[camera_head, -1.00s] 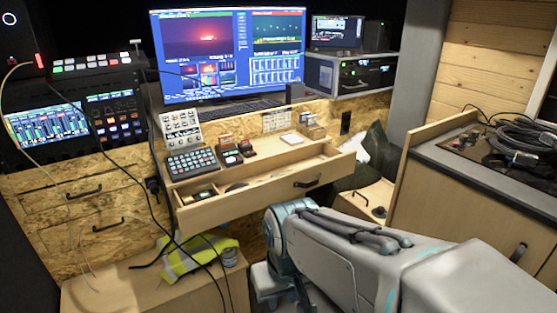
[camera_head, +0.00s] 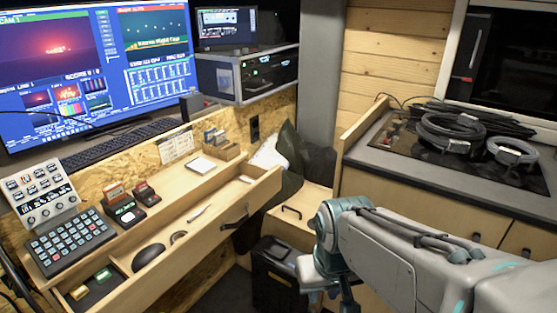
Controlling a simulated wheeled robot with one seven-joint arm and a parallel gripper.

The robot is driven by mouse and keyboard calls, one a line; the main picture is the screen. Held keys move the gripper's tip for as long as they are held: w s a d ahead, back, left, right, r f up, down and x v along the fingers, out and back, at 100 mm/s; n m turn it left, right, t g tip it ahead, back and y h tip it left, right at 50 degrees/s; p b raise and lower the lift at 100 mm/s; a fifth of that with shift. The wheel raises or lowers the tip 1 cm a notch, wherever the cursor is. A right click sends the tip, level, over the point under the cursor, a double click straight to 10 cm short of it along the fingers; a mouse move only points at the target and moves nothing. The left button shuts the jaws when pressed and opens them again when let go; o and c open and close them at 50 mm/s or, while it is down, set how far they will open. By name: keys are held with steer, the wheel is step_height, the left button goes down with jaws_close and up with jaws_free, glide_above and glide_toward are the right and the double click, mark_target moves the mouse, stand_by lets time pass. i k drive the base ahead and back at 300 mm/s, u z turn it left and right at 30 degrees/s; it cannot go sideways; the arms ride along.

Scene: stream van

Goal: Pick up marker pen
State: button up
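An open wooden drawer (camera_head: 208,251) juts out below the desk. A slim whitish pen-like item (camera_head: 198,215) lies in its middle part; it may be the marker pen, but it is too small to be sure. A small pale item (camera_head: 246,179) lies near the drawer's right end. My arm reaches in from the lower right, apart from the drawer, and bends downward at a blue-grey joint. My gripper is not visible; the arm runs out of the picture at the bottom.
A dark computer mouse (camera_head: 148,257) sits in the drawer. A keypad (camera_head: 71,240) and small devices (camera_head: 122,208) stand on the desk (camera_head: 175,184). A black case (camera_head: 276,276) stands on the floor right of the drawer. Coiled cables (camera_head: 462,137) lie on the right counter.

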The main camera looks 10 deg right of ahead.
mark_target(246, 180)
steer(key=z, duration=0.25)
steer(key=i, duration=1.1)
steer(key=u, duration=0.25)
